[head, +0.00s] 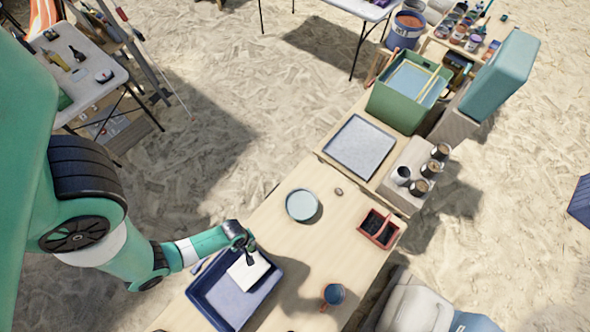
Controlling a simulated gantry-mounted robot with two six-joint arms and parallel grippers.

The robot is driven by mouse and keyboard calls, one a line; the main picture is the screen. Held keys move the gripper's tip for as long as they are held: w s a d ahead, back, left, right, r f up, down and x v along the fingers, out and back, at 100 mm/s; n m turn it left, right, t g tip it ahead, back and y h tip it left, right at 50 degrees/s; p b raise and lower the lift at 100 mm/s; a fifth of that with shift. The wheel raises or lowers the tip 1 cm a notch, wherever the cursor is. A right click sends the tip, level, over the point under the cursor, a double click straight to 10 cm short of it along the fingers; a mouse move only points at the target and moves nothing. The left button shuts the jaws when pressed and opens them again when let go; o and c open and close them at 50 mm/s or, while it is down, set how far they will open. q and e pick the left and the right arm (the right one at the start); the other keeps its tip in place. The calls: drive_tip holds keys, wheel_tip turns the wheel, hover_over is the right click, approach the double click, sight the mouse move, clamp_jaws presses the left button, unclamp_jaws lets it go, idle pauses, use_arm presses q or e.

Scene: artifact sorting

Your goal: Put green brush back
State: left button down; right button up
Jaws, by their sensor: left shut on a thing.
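My left gripper (249,248) comes in from the left and is over the blue tray (205,300) at the front of the wooden table. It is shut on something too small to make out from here. A white flat piece (247,270) lies in the tray right under the fingertips; I cannot tell whether the fingers touch it. A thin bluish object (203,263) is at the tray's upper left edge, partly hidden by my arm. I cannot clearly make out a green brush. My right gripper is not in view.
A round plate (302,205), a red divided holder (380,241) and a blue cup (334,294) stand on the table. Several cups (430,171) stand on a block at the back right, beside a grey tray (359,147) and green bin (400,107). The table's middle is mostly clear.

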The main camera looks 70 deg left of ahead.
use_arm(q)
drive_tip(key=shift+w+d, duration=0.1)
drive_tip(key=shift+w, duration=0.25)
drive_tip(key=shift+f, duration=0.15)
drive_tip(key=w+f+b, duration=0.4)
drive_tip(key=w+a+f+b, duration=0.1)
drive_tip(key=w+f+b, duration=0.3)
drive_tip(key=w, duration=0.1)
drive_tip(key=w+a+f+b, duration=0.1)
drive_tip(key=w+f+b, duration=0.3)
drive_tip(key=f, duration=0.1)
drive_tip(key=shift+w+a, duration=0.15)
drive_tip(key=shift+a, duration=0.05)
drive_tip(key=shift+r, duration=0.15)
drive_tip(key=c, duration=0.6)
unclamp_jaws()
drive_tip(key=shift+o, duration=0.2)
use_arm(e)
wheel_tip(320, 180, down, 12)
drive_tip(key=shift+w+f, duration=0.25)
